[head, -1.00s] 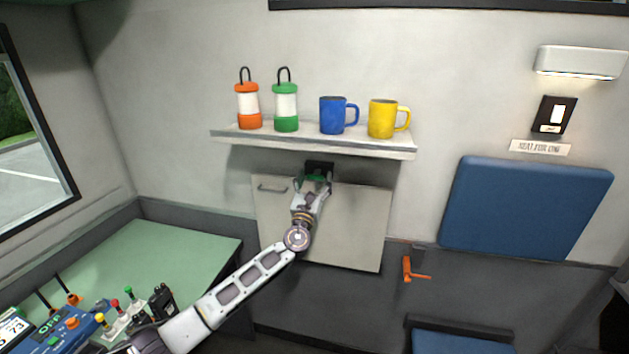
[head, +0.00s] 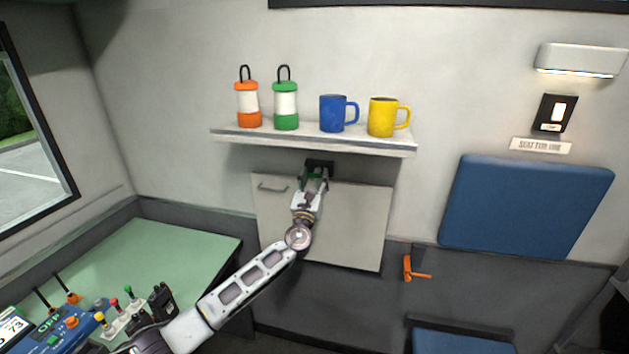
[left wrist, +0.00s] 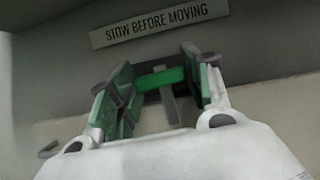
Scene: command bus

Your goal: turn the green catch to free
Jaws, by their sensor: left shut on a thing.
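The green catch (left wrist: 160,79) shows in the left wrist view as a bright green bar lying across the picture between my fingertips. A dark mount is behind it. In the head view its black backing plate (head: 320,164) sits at the top edge of the pale wall panel, under the shelf; the catch itself is mostly hidden by my fingers. My left gripper (head: 314,179) is at the catch, its fingers on either side, shut on it. Its green-padded fingers also show in the left wrist view (left wrist: 162,88). My right gripper is not in view.
The shelf (head: 225,134) just above holds two lanterns, a blue mug (head: 331,115) and a yellow mug (head: 381,118). The panel (head: 355,230) has a grey handle (head: 272,188). An orange handle (head: 408,268) is at right. A sign (left wrist: 160,24) reads "STOW BEFORE MOVING".

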